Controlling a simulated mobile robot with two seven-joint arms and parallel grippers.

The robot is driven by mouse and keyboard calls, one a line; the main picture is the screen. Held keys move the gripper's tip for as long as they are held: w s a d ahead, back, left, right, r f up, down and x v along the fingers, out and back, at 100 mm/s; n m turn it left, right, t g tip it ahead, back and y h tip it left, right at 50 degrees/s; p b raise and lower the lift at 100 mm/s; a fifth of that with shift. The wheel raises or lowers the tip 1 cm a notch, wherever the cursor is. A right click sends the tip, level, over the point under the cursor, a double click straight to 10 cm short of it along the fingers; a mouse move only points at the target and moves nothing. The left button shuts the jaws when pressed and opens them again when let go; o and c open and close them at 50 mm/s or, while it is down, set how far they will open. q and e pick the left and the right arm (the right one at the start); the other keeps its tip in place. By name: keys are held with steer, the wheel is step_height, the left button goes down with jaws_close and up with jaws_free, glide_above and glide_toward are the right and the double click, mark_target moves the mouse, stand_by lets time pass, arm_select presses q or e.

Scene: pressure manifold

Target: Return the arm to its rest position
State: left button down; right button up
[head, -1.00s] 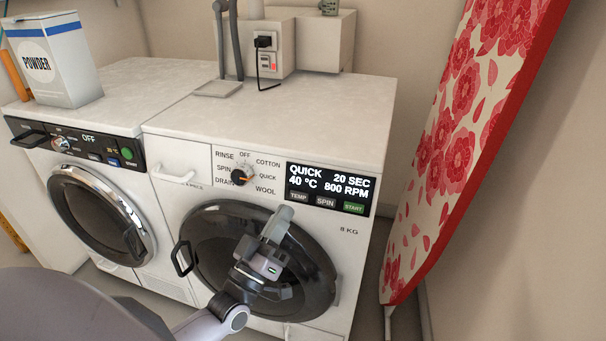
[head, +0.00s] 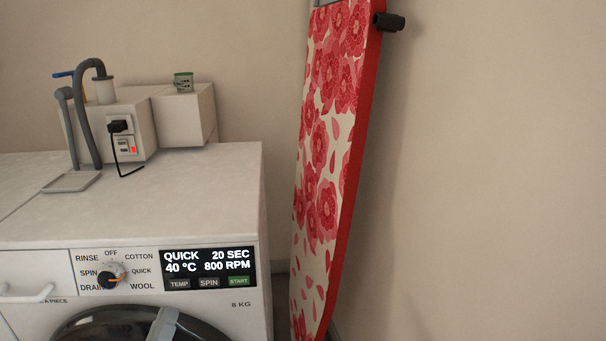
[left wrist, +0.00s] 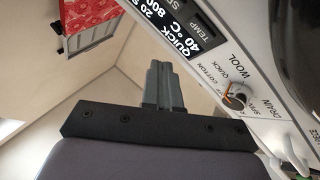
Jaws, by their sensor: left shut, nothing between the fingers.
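The rest of the left arm is out of the head view. My right gripper is not in view.
The washing machine's display (head: 210,268) reads QUICK, 40 °C, 20 SEC, 800 RPM. The dial (head: 111,275) is left of it. A socket box with a plug (head: 119,126) and grey hoses (head: 88,110) stand behind. A floral ironing board (head: 325,150) leans at the right.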

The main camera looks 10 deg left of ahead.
arm_select(q)
steer(key=s+d+f+m+g+h, duration=0.1)
steer(key=s+d+f+m+g, duration=0.2)
steer(key=s+d+f+g, duration=0.45)
steer(key=s+d+f+m+g, duration=0.25)
steer(key=s+f+g, duration=0.3)
steer(key=f, duration=0.45)
step_height(320, 180, up, 13)
steer(key=s+a+m+p, duration=0.1)
steer(key=s+p, duration=0.1)
steer(key=p, duration=1.3)
steer(key=shift+a+f+p, duration=0.2)
steer(key=shift+a+p, duration=0.05)
steer(key=shift+p, duration=0.05)
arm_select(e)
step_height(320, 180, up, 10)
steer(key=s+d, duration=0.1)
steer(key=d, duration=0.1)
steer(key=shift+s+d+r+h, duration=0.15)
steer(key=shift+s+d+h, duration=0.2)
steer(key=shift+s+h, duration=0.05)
